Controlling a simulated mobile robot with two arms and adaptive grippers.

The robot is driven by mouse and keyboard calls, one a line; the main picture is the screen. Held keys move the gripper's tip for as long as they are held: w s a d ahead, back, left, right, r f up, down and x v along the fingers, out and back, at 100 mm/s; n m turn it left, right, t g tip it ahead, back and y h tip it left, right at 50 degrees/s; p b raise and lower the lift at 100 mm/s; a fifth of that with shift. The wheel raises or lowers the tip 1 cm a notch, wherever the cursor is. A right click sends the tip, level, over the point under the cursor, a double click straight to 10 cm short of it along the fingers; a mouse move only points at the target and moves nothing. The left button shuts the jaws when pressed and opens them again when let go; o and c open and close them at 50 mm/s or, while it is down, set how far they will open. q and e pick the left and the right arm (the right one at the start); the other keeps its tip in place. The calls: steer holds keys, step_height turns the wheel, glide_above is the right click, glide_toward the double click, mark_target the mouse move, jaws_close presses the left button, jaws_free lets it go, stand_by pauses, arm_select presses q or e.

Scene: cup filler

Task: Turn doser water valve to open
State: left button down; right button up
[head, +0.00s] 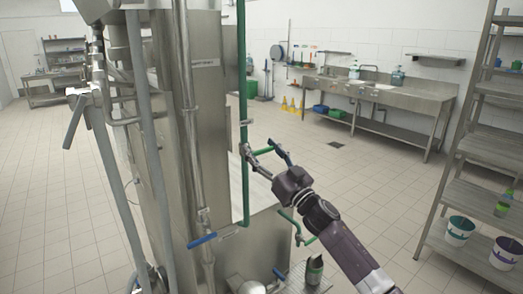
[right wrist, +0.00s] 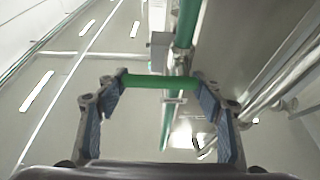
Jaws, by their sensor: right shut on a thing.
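A green valve handle (head: 263,151) sits beside the vertical green pipe (head: 243,100) on the steel machine. My right gripper (head: 264,154) reaches it from the lower right, with one finger on each side. In the right wrist view the green handle (right wrist: 160,82) runs crosswise between the two fingertips, and my right gripper (right wrist: 158,85) is shut on it. The vertical green pipe (right wrist: 186,25) also shows there, just behind. My left gripper is not in view.
A blue-handled valve (head: 202,240) sits lower on the machine, and another green pipe with a handle (head: 292,222) is below my right arm. A steel shelf (head: 470,150) with buckets stands at the right. The tiled floor between is clear.

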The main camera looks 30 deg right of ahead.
mark_target(254, 152)
steer(key=c, duration=0.8)
steer(key=shift+o, duration=0.2)
